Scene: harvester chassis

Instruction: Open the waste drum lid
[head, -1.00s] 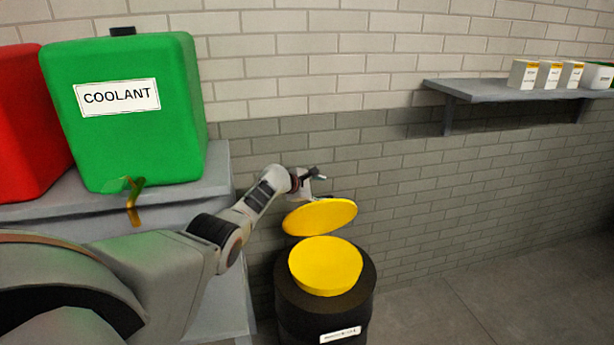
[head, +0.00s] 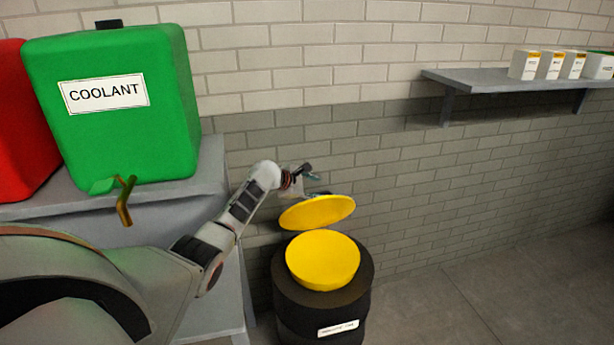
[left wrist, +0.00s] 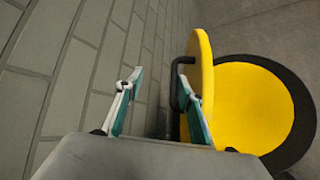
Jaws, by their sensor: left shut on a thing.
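The waste drum (head: 322,305) is black, with a pale label on its front and a round yellow top (head: 323,262). Its yellow lid (head: 317,212) is raised and tilted above the back of the drum. In the left wrist view the lid (left wrist: 204,75) shows nearly edge-on, with a dark handle (left wrist: 179,98) on its left face. My left gripper (head: 308,180) is above and behind the lid. My right gripper is not in view.
A green coolant container (head: 115,115) with a tap stands on a grey bench (head: 205,170) at the left, beside a red container (head: 22,120). A brick wall (head: 420,175) rises close behind the drum. A shelf (head: 480,80) with boxes hangs at the right. The floor right of the drum is clear.

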